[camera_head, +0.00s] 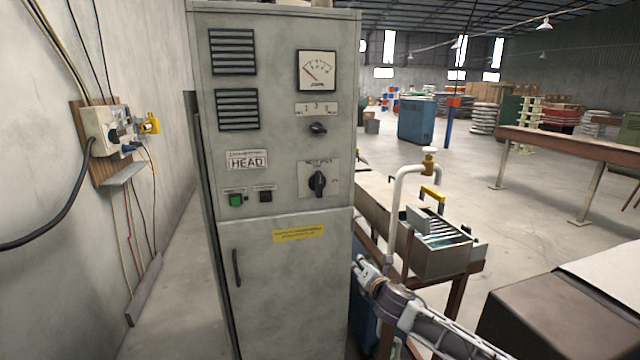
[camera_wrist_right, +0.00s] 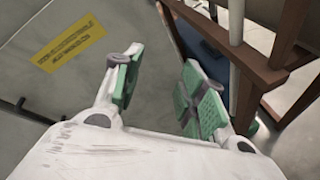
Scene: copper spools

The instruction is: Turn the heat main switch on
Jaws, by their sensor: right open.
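The grey control cabinet (camera_head: 285,180) stands upright in the middle of the head view. Its main rotary switch, a black knob (camera_head: 317,183) on a light plate, sits at the right of the panel below a smaller black knob (camera_head: 318,128). The knob's handle looks roughly upright; its label is too small to read surely. My right gripper (camera_head: 366,272) is at the cabinet's lower right edge, below the switch and apart from it. In the right wrist view its green-padded fingers (camera_wrist_right: 160,92) are apart with nothing between them. My left gripper is not in view.
A green button (camera_head: 236,200) and a black button (camera_head: 265,196) sit left of the knob. A yellow label (camera_head: 298,233) is below. A white pipe (camera_head: 395,215) and a metal trough (camera_head: 440,252) on a brown frame stand close right of the cabinet.

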